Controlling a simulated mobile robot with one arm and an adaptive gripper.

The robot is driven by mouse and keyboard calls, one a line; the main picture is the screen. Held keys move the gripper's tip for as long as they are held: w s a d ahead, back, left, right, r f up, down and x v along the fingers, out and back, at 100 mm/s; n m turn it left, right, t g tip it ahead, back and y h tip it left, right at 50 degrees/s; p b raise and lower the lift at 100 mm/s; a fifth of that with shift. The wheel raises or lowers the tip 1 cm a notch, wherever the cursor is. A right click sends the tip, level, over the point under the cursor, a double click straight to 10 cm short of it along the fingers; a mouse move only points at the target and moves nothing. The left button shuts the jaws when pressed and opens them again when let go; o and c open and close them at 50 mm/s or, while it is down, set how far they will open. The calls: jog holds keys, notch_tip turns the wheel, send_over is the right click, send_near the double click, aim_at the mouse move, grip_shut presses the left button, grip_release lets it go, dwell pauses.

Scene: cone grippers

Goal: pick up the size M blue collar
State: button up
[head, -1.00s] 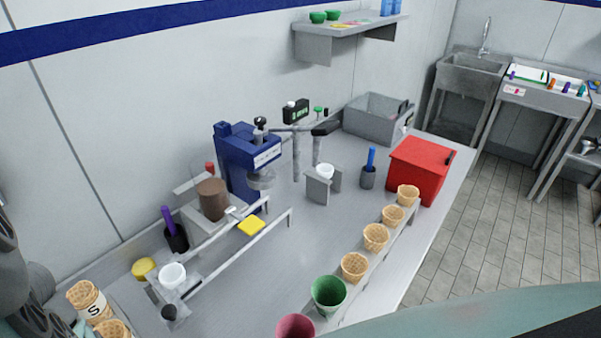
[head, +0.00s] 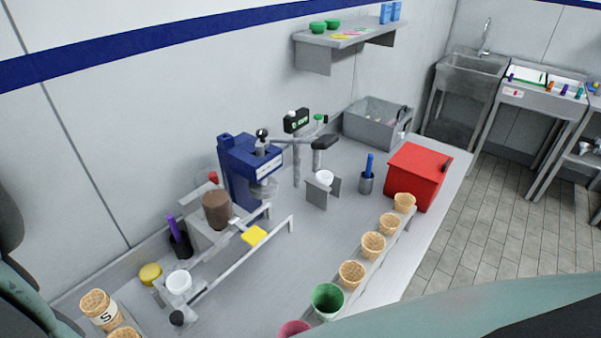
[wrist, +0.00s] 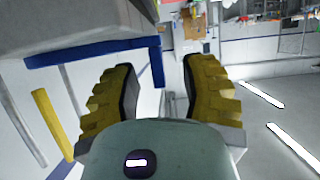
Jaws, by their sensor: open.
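My gripper (wrist: 162,75) shows in the wrist view with its two yellow ridged fingers spread apart and nothing between them. It is not visible in the head view. I cannot make out a blue collar marked M in either view. Two small light-blue items (head: 390,13) stand on the wall shelf (head: 314,58) in the head view, too small to identify. A cone stack with a white S label (head: 98,310) stands at the lower left, and no M label is readable.
The counter holds a blue machine (head: 245,170), a brown cylinder (head: 217,210), a red box (head: 418,175), a grey bin (head: 375,125) and a row of cones (head: 373,245). A sink (head: 468,68) stands beyond. The tiled floor at right (head: 490,200) is clear.

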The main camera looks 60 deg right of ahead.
jog(key=shift+a+f, duration=0.15)
jog(key=shift+a, duration=0.1)
grip_shut()
dwell(0.3)
